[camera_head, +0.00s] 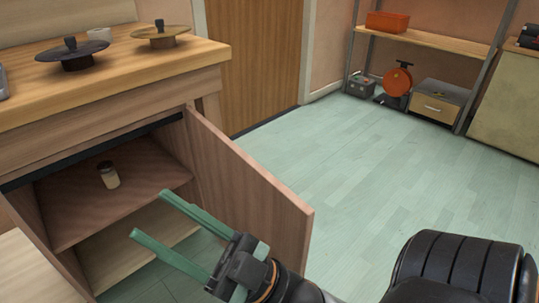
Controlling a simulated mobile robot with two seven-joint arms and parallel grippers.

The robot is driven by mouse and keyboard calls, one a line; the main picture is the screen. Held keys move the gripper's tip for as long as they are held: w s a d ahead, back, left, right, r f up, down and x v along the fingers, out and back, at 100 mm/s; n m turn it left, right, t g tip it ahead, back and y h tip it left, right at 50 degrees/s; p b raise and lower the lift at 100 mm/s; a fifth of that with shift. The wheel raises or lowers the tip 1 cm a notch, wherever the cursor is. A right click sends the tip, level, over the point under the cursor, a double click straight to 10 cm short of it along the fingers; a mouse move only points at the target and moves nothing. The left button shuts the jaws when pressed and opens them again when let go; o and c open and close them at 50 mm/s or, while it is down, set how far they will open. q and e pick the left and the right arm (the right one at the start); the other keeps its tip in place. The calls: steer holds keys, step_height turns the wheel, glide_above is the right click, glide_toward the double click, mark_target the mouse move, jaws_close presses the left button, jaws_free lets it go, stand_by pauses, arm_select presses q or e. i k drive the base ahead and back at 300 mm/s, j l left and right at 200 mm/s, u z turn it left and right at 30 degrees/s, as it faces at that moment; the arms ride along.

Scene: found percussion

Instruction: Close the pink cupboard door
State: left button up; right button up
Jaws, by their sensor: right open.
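The pink cupboard door (245,188) stands wide open, swung out from the right side of the cupboard below the wooden worktop. Its free edge points toward the lower right. The cupboard's inside shows a pink shelf (85,212) with a small pale jar (109,175) on it. My right gripper (148,214) is open, its two green fingers apart and pointing left in front of the opening. It appears on the inner side of the door, overlapping its lower part in the picture; whether it touches the door I cannot tell. My left gripper is not in view.
On the worktop (125,68) stand two knobbed discs, a dark one (78,61) and a tan one (160,36). The green floor (380,165) right of the door is clear. A metal shelf unit (430,38) with boxes stands at the back right.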

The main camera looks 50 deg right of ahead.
mark_target(238, 192)
steer(key=k+l+u, duration=0.2)
steer(key=k+l, duration=0.35)
steer(key=l, duration=0.15)
steer(key=l+u, duration=0.2)
steer(key=l, duration=0.75)
steer(key=i+l, duration=0.1)
steer(key=l, duration=0.3)
steer(key=i+l, duration=0.1)
steer(key=l, duration=0.3)
steer(key=k+l+u, duration=0.25)
steer(key=k+l, duration=0.45)
